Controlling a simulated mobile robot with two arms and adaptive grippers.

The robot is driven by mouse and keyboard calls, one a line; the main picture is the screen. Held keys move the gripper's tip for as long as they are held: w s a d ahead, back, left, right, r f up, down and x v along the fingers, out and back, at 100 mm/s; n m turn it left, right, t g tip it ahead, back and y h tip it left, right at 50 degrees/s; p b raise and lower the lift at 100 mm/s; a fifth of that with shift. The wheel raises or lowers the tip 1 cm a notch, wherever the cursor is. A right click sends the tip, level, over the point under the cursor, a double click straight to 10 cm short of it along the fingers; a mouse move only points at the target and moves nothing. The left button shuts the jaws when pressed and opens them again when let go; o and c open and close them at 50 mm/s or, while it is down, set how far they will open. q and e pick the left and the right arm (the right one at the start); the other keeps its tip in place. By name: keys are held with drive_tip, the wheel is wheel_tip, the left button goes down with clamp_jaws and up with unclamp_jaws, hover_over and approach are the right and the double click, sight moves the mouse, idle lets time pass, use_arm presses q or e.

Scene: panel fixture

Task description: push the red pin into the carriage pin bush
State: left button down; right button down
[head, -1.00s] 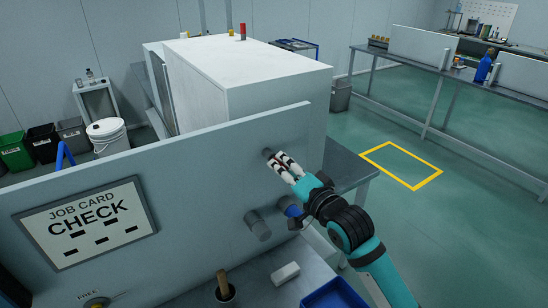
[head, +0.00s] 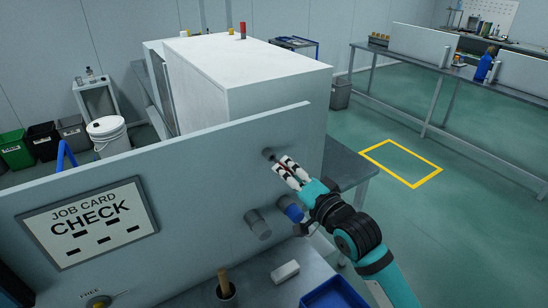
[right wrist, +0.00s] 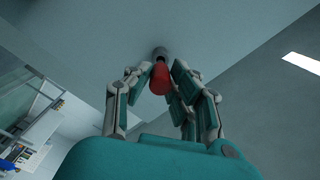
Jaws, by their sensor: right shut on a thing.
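The red pin (right wrist: 159,79) is held between the fingers of my right gripper (right wrist: 162,75), which is shut on it. The dark grey bush (right wrist: 160,53) stands out from the panel (head: 190,190) just beyond the pin, roughly in line with it. I cannot tell whether the pin's tip is inside the bush. In the head view the right gripper (head: 281,163) is just right of and below the small dark bush (head: 267,153), and its fingers mostly hide the pin. My left gripper is out of view.
Below the gripper, a grey cylinder (head: 258,224) and a blue one (head: 293,212) stick out of the panel. A blue tray (head: 333,296), a white block (head: 285,271) and a dark cup (head: 227,293) are on the bench below. A job card (head: 88,222) is at left.

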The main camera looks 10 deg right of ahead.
sight(289, 172)
drive_tip(key=shift+s+d, duration=0.1)
drive_tip(key=shift+s, duration=0.15)
idle(0.3)
drive_tip(key=shift+p+v, duration=0.85)
drive_tip(key=shift+v, duration=1.65)
drive_tip(key=c, duration=1.8)
unclamp_jaws()
clamp_jaws()
